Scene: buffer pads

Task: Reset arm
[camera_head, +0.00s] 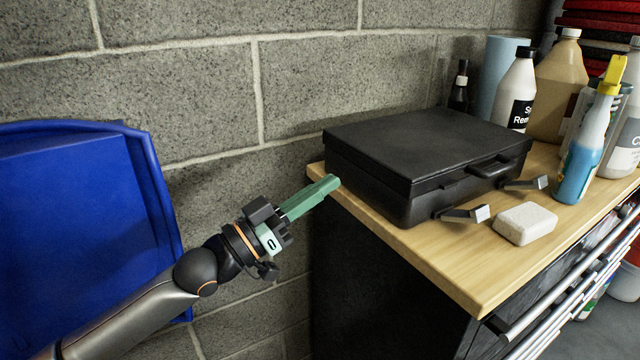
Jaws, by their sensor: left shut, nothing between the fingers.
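My left arm comes in from the lower left. Its gripper (328,184) has green fingers that lie together, shut with nothing between them. The fingertips are in front of the left edge of the wooden worktop (455,270), close to the left corner of a black case (420,150); I cannot tell whether they touch anything. The case lies flat on the worktop with its lid down, its handle facing front and two latches sticking out. My right gripper is not in view.
A pale block (525,223) lies in front of the case. A blue spray bottle (585,150) with a yellow top, a white bottle (514,90) and a tan jug (556,85) stand right and behind. A blue bin (80,230) is at left, near a block wall.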

